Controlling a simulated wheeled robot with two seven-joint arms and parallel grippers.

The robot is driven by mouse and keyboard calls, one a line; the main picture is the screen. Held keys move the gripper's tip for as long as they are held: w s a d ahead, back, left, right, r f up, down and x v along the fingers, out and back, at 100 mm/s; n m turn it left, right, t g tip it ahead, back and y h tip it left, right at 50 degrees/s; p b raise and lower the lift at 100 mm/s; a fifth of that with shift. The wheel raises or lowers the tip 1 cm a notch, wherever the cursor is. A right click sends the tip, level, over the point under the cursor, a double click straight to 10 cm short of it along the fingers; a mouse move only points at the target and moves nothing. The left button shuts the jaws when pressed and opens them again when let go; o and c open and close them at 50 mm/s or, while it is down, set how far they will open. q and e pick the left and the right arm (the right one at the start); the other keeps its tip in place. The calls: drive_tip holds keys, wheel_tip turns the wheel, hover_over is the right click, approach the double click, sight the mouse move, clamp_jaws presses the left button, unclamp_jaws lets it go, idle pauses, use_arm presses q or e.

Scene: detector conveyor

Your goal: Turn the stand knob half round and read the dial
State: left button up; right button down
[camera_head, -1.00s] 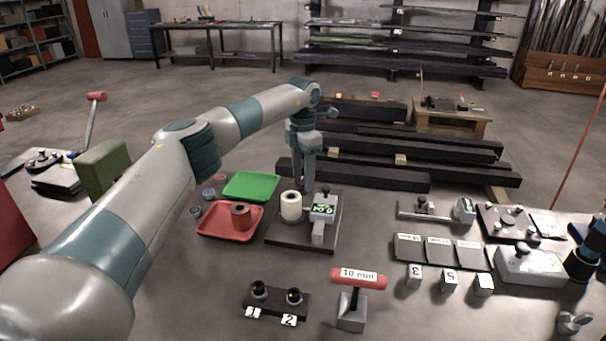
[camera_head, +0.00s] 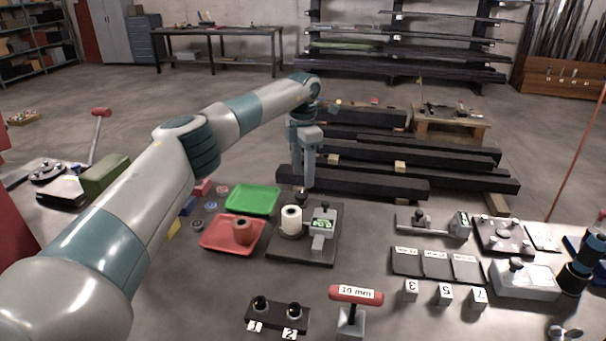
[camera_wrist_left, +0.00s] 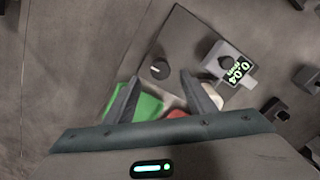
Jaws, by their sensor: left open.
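The stand is a dark square plate (camera_head: 272,251) on the table, with a white roll-like cylinder (camera_head: 291,221) and a grey dial unit (camera_head: 322,228) on it. The dial's green display reads 0.04 mm in the left wrist view (camera_wrist_left: 237,70); it is too small to read in the head view. A round black knob (camera_wrist_left: 160,69) sits on the plate, near its far edge. My left gripper (camera_head: 303,187) points down over that edge. In the left wrist view its fingers (camera_wrist_left: 161,79) are open and empty, with the knob just past the tips. My right gripper is not visible.
A green tray (camera_head: 252,199) and a red tray (camera_head: 217,247) holding a brown-red cylinder lie left of the stand. A red-handled 10 mm gauge (camera_head: 356,294) and a two-post block (camera_head: 277,313) stand in front. Dark beams (camera_head: 375,183) lie behind.

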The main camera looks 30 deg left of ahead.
use_arm(q)
wheel_tip(320, 180, up, 12)
drive_tip(key=p, duration=0.6)
drive_tip(key=shift+f+p, duration=0.25)
drive_tip(key=shift+p, duration=0.05)
